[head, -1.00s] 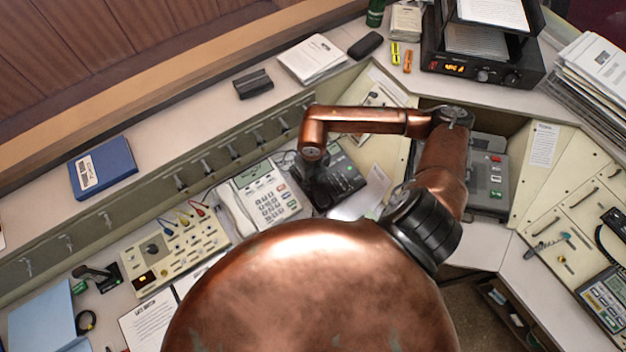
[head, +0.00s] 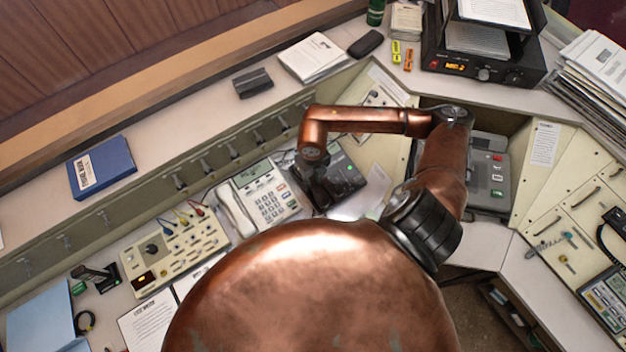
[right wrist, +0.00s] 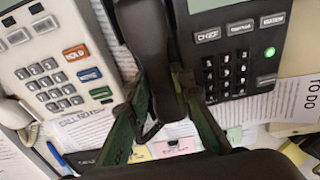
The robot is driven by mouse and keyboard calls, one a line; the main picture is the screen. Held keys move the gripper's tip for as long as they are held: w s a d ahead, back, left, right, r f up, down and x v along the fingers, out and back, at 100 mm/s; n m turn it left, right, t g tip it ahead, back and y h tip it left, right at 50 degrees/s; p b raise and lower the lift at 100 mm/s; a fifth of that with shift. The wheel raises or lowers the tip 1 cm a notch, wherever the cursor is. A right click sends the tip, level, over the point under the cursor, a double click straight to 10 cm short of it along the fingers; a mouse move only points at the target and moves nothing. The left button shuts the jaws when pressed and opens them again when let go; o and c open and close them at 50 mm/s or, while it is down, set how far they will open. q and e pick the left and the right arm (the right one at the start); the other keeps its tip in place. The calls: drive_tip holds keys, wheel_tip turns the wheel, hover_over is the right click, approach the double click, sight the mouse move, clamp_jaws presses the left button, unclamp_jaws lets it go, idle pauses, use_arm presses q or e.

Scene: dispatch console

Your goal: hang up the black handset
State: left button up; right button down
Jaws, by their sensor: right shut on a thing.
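The black handset (right wrist: 147,45) is between the fingers of my right gripper (right wrist: 163,88), which is shut on it. In the right wrist view it lies along the left side of the black desk phone (right wrist: 235,60), which has a dark keypad and a lit green light. I cannot tell whether the handset touches the cradle or is just above it. In the head view my right gripper (head: 318,188) points down over the left part of the black phone (head: 347,174), and the handset is mostly hidden by it. My left gripper is not in view.
A white phone (head: 268,205) with its own handset stands close on the left. Loose papers (head: 374,190) lie on the right of the black phone. A panel with switches (head: 172,250) is farther left. A grey device (head: 488,172) stands at the right.

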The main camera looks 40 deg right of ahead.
drive_tip(key=shift+f, duration=0.3)
drive_tip(key=c, duration=1.6)
unclamp_jaws()
drive_tip(key=shift+o, duration=0.5)
drive_tip(key=o, duration=0.4)
drive_tip(key=shift+c, duration=0.2)
drive_tip(key=shift+s+r+p, duration=0.15)
drive_tip(key=shift+r+p, duration=0.55)
drive_tip(key=shift+r, duration=0.45)
drive_tip(key=shift+s+r+p, duration=0.2)
drive_tip(key=shift+r+p, duration=0.5)
drive_tip(key=shift+r, duration=0.5)
drive_tip(key=shift+s+r+p, duration=0.15)
drive_tip(key=shift+r+p, duration=0.55)
drive_tip(key=shift+r, duration=0.45)
drive_tip(key=shift+s, duration=0.1)
